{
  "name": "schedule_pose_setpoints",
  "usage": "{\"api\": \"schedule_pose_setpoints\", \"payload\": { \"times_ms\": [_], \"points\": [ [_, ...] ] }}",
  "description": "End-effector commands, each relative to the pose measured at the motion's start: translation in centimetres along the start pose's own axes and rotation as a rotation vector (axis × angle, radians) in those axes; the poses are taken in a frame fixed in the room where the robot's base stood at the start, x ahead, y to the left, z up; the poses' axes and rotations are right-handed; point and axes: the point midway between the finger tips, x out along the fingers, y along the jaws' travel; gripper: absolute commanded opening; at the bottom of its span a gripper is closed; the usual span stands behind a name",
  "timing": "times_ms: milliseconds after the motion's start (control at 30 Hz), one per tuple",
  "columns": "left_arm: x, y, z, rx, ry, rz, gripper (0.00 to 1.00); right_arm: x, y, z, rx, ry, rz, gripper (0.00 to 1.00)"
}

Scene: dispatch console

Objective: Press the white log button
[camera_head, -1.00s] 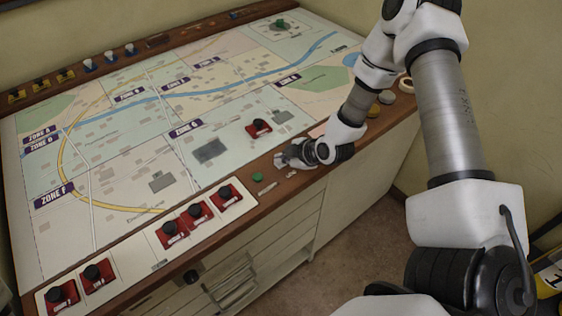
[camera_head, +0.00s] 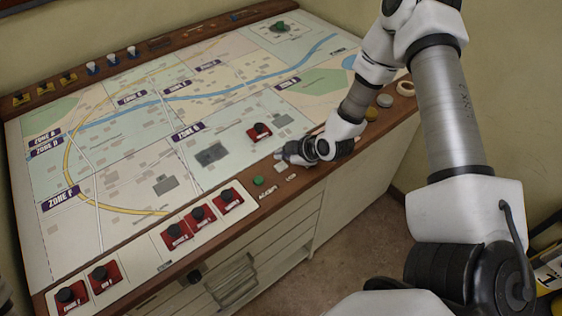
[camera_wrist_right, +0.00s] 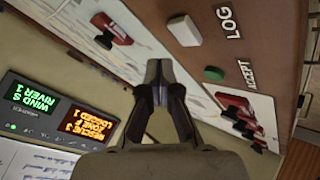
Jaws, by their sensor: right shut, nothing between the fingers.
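The white log button (camera_head: 281,167) is a small pale block on the console's wooden front rail, beside the LOG label. It also shows in the right wrist view (camera_wrist_right: 184,31) near the top. My right gripper (camera_head: 284,155) is shut and empty, just above and behind the button in the head view. In the right wrist view its closed fingertips (camera_wrist_right: 158,66) sit below and left of the button, apart from it in the picture. The exact height of the fingertips over the console is hard to tell. My left gripper is not in view.
A green accept button (camera_head: 258,181) sits just left of the white one. A red switch (camera_head: 259,132) is close behind my gripper. Several red switches line the front left. Round yellow (camera_head: 371,114) and grey (camera_head: 385,100) buttons are to the right. A lit display (camera_wrist_right: 87,130) shows text.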

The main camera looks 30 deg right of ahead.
Motion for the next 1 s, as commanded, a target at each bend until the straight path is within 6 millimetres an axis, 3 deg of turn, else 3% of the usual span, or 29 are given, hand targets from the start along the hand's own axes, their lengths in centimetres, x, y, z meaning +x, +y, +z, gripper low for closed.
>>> {"api": "schedule_pose_setpoints", "payload": {
  "times_ms": [33,300,1000],
  "points": [
    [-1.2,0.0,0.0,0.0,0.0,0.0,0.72,-0.8,0.6,-0.6,0.0,0.0,0.0,0.0],
    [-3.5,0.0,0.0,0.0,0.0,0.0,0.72,-2.4,1.8,-1.8,0.0,0.0,0.0,0.0],
    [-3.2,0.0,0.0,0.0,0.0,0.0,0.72,-2.3,1.6,-1.6,0.0,0.0,0.0,0.0]
  ]
}}
